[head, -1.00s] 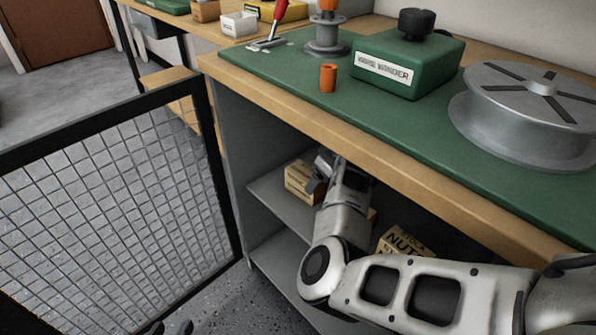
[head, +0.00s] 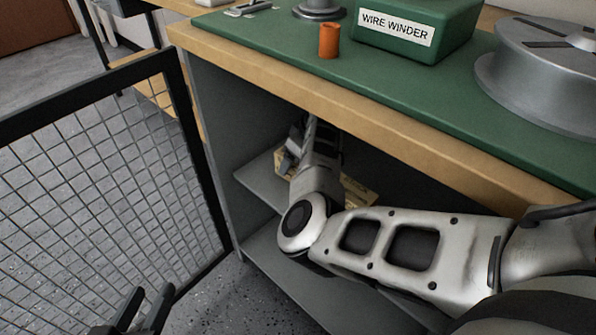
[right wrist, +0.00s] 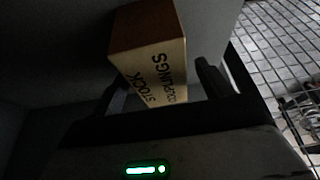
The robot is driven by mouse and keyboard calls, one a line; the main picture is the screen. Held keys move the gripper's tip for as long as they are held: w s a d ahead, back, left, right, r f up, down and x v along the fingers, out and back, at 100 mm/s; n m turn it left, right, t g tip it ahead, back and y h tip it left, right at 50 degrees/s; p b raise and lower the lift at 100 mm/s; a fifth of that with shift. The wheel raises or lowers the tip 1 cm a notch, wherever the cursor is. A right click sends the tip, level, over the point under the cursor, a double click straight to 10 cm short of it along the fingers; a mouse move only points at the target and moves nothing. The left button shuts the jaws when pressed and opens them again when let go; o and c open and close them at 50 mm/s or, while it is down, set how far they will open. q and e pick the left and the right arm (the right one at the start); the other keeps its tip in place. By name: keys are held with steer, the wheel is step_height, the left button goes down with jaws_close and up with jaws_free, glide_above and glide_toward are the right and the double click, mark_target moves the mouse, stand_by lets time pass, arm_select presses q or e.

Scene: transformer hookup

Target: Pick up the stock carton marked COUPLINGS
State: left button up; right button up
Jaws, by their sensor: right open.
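The stock carton marked COUPLINGS (right wrist: 155,65) is tan with a brown top. In the right wrist view it sits ahead of my right gripper (right wrist: 160,85), between the two open fingers, its lettering turned sideways. I cannot tell whether either finger touches it. In the head view my right gripper (head: 294,150) is inside the cabinet at the upper shelf, partly hidden by its own wrist. A tan carton edge (head: 283,161) shows just behind it, its marking hidden. My left gripper (head: 152,298) is low at the bottom left, open and empty.
Another carton (head: 358,192) is partly hidden behind my right arm, its lettering unreadable. The bench top (head: 430,98) overhangs the cabinet shelf (head: 258,180). The open mesh door (head: 90,185) stands at left. A wire winder (head: 410,28) and orange cup (head: 329,40) are on top.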

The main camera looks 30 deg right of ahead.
steer(key=shift+f+p, duration=0.2)
steer(key=shift+p, duration=0.25)
stand_by(0.6)
steer(key=shift+w+r, duration=0.1)
steer(key=c, duration=1.5)
